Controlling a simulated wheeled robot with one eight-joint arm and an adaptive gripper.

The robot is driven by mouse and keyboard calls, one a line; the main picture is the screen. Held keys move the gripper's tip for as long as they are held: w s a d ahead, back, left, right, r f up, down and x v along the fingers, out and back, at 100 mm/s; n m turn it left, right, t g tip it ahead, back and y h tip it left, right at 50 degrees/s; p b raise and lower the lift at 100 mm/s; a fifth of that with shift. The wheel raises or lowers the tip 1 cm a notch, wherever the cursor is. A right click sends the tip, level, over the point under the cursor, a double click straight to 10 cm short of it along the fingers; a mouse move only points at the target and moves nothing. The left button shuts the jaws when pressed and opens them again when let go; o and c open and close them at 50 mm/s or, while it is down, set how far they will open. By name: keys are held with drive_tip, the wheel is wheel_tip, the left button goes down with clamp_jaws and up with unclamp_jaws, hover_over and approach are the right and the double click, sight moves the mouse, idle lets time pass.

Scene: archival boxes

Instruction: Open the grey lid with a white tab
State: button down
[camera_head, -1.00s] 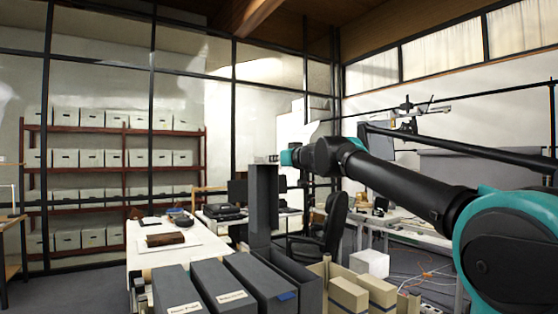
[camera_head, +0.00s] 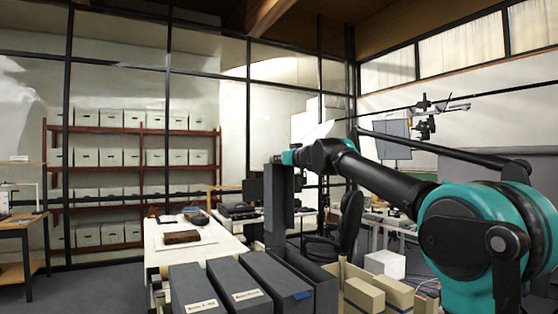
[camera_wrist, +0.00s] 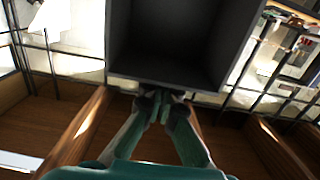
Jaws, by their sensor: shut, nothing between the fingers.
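The grey lid (camera_head: 278,205) stands upright at the far end of an open grey box (camera_head: 318,274) in the head view. Its hollow inner side (camera_wrist: 180,40) fills the top of the wrist view. No white tab can be made out. My gripper (camera_wrist: 160,108) is shut and empty, with its fingertips at the lid's edge in the wrist view; I cannot tell whether they touch it. In the head view my wrist is at the top of the lid, and the fingers are hidden there.
Cardboard boxes (camera_head: 364,293) sit at right. A white table (camera_head: 215,247) with a brown book (camera_head: 181,237) lies behind, with a black chair (camera_head: 345,230) beyond the open box.

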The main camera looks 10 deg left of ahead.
sight(271, 158)
drive_tip(key=shift+x, duration=3.15)
